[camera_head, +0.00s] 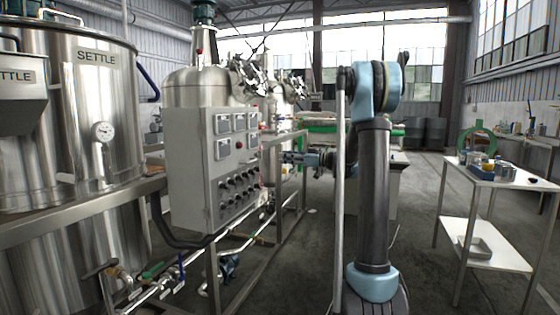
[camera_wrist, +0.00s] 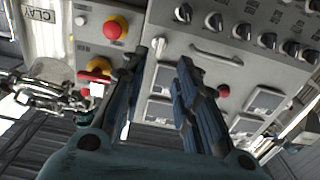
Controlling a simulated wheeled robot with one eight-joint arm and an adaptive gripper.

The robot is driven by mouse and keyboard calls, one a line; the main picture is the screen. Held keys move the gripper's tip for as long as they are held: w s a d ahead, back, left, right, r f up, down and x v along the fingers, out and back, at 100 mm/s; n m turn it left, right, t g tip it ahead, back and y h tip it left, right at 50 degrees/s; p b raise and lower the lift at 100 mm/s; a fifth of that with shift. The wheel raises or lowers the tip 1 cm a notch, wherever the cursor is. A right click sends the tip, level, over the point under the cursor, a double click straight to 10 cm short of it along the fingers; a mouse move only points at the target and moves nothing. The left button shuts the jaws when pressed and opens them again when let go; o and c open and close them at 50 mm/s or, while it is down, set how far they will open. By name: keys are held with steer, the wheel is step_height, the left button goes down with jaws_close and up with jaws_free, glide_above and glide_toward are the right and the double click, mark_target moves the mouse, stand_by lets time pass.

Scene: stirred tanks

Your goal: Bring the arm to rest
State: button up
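My arm stands upright in the right half of the head view, with its blue elbow joint at the top. My gripper (camera_head: 286,158) reaches left from behind the arm, near the right side of the grey control panel (camera_head: 190,185). In the wrist view my gripper (camera_wrist: 162,62) has its two dark fingers apart, with nothing between them. The panel (camera_wrist: 180,35) fills the upper right of the wrist view, with black knobs, a red button and square gauges. Whether a fingertip touches the panel cannot be told. Part of my forearm is hidden behind the upright link.
Steel tanks marked SETTLE (camera_head: 97,100) stand at the left. A white two-level table (camera_head: 495,178) with small items stands at the right. Grey floor (camera_head: 420,250) lies open between the arm and that table.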

steer(key=shift+s+d, duration=0.1)
steer(key=shift+d, duration=0.05)
steer(key=s+d+f+m+g+h, duration=0.1)
steer(key=s+f+m+h, duration=0.3)
steer(key=s, duration=0.9)
steer(key=s+f+m+g+h, duration=0.2)
steer(key=s+f+h, duration=0.3)
steer(key=s, duration=0.7)
steer(key=s+d+f+m+h, duration=0.2)
steer(key=s+d+f, duration=0.3)
steer(key=s, duration=0.3)
steer(key=s+d+f+m+h, duration=0.3)
steer(key=s+d+f, duration=0.2)
steer(key=s, duration=0.3)
steer(key=s+d+f+m+g+h, duration=0.1)
steer(key=s+d+f+m+h, duration=0.2)
steer(key=s+d+f, duration=0.3)
steer(key=shift+s+f, duration=0.75)
steer(key=shift+s, duration=0.3)
steer(key=shift+a, duration=0.1)
